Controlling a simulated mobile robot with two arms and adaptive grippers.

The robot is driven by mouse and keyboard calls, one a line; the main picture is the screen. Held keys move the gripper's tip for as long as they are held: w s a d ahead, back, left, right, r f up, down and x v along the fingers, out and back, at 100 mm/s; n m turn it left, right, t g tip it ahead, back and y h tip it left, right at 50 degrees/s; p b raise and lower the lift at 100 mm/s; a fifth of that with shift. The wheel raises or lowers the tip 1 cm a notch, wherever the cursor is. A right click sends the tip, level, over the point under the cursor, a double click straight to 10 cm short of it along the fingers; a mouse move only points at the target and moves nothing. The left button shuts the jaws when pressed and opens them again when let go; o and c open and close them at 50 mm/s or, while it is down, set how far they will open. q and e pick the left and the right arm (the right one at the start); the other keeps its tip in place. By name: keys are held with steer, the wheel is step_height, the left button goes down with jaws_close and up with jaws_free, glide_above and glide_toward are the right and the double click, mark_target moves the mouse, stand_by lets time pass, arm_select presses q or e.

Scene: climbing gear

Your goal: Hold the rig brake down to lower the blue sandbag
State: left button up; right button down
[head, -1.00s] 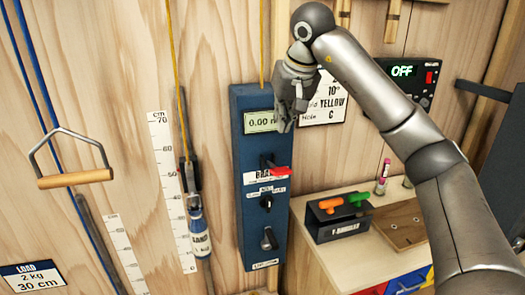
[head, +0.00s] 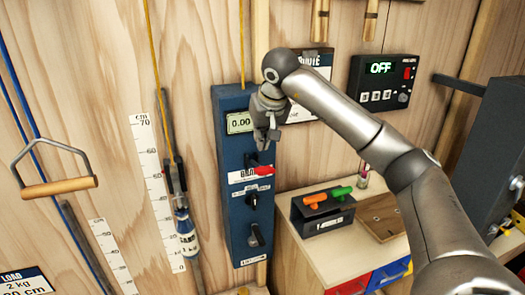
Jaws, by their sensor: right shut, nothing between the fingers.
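The rig is a tall blue panel (head: 234,215) on the wooden wall, with a small display reading 0.00. Its brake (head: 263,171) is a lever with a red tip, just above the middle of the panel. The blue sandbag (head: 186,236), blue and white with a label, hangs on a yellow cord beside a centimetre scale (head: 157,190), near the scale's lower end. My right gripper (head: 267,143) is shut and empty, pointing down just above the brake lever; I cannot tell whether it touches it. My left gripper is not in view.
Below the brake are a switch (head: 252,200) and another black lever (head: 255,236). A wooden-handled pull (head: 58,187) hangs at left. A black box with orange and green levers (head: 322,212) stands on the bench at right. A control box reading OFF (head: 383,83) is on the wall.

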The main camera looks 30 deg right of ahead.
mark_target(259, 166)
step_height(259, 166, down, 4)
steer(key=shift+r+p, duration=0.15)
steer(key=shift+p, duration=0.4)
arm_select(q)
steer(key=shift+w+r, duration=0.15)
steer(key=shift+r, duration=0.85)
arm_select(e)
steer(key=shift+s+f, duration=0.25)
steer(key=shift+f, duration=0.4)
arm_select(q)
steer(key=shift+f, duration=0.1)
